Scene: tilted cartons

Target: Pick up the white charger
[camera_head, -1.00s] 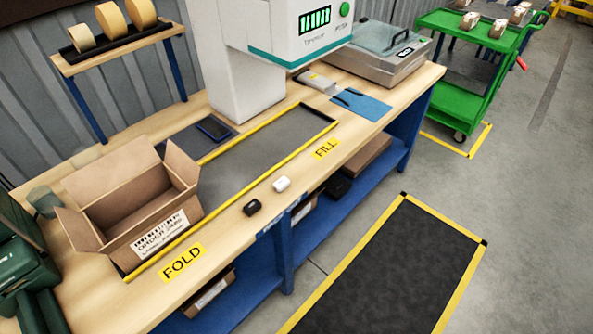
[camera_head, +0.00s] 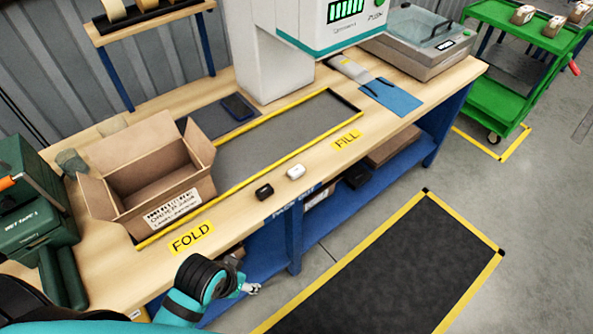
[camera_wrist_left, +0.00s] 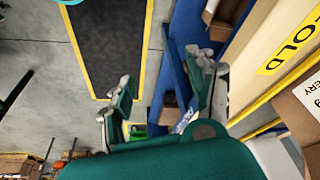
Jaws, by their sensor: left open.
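The white charger (camera_head: 295,172) is a small rounded block lying on the wooden bench top near its front edge, right of a similar black block (camera_head: 264,192). My left gripper (camera_head: 250,288) is in front of the bench, below the edge and apart from the charger; it is partly hidden by my own arm. In the left wrist view its two fingers (camera_wrist_left: 160,98) are spread with nothing between them. I cannot make out the charger in that view. My right gripper is not in view.
An open carton (camera_head: 152,172) stands tilted on the bench behind the FOLD label (camera_head: 192,238). A green tape machine (camera_head: 36,200) is at the left. A dark phone (camera_head: 237,106) and blue folder (camera_head: 391,96) lie farther back. The bench front around the charger is clear.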

